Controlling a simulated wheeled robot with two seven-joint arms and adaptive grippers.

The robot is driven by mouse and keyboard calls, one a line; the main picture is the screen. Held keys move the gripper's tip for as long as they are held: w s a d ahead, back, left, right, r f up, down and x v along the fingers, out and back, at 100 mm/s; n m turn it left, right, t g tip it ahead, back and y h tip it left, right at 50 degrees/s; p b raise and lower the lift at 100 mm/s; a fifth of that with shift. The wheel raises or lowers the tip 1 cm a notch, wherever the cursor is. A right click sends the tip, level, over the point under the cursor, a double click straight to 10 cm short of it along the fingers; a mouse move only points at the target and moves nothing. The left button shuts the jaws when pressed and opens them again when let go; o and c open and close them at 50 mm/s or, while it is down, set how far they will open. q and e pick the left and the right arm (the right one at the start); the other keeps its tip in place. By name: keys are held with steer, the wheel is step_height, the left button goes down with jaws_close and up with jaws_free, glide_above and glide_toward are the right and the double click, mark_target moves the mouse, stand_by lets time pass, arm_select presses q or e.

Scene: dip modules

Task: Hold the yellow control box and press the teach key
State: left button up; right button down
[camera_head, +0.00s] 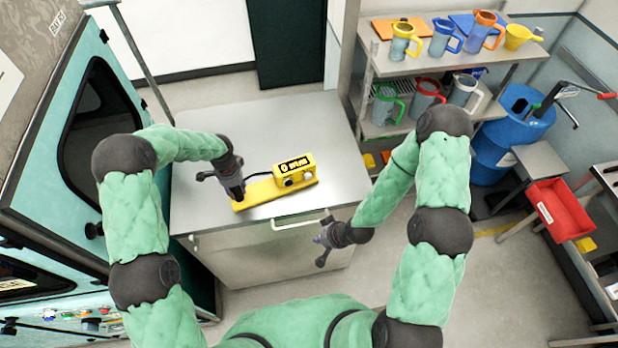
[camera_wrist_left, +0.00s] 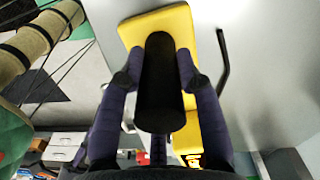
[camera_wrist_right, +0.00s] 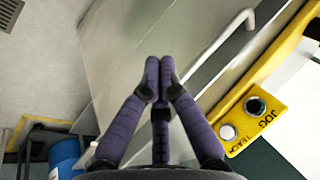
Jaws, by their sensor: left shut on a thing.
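The yellow control box (camera_head: 293,168) stands on the right part of a yellow base plate (camera_head: 262,191) on the grey cabinet top. My left gripper (camera_head: 236,190) is shut on a black upright grip (camera_wrist_left: 160,90) at the plate's left end.
The grey cabinet top (camera_head: 250,125) is clear behind the box. A white bar handle (camera_head: 297,224) sticks out from the cabinet's front near my right gripper. A shelf with several jugs (camera_head: 400,42), a blue drum (camera_head: 500,140) and a red bin (camera_head: 560,210) stand to the right.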

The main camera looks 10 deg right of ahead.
mark_target(307, 179)
steer(key=w+d+r+t, duration=0.1)
steer(key=w, duration=0.2)
steer(key=w+d+r+n+t+y, duration=0.1)
steer(key=w+t, duration=0.1)
steer(key=w, duration=0.1)
steer(key=w+d+r+t, duration=0.1)
steer(key=w+r, duration=0.1)
steer(key=w, duration=0.1)
steer(key=shift+w+d+n+t+y, duration=0.3)
steer(key=shift+w+d, duration=0.05)
steer(key=shift+w+a, duration=0.3)
steer(key=shift+w, duration=1.15)
steer(key=shift+w+a, duration=0.3)
steer(key=shift+w, duration=1.1)
steer(key=shift+w+a, duration=0.3)
steer(key=shift+w, duration=1.15)
steer(key=shift+w, duration=0.15)
steer(key=shift+w+a, duration=0.1)
steer(key=shift+w, duration=0.15)
steer(key=shift+w+a, duration=0.1)
steer(key=shift+w, duration=0.55)
steer(key=shift+s+r, duration=0.1)
steer(key=shift+s, duration=0.1)
steer(key=shift+s+d, duration=0.2)
steer(key=shift+s, duration=0.7)
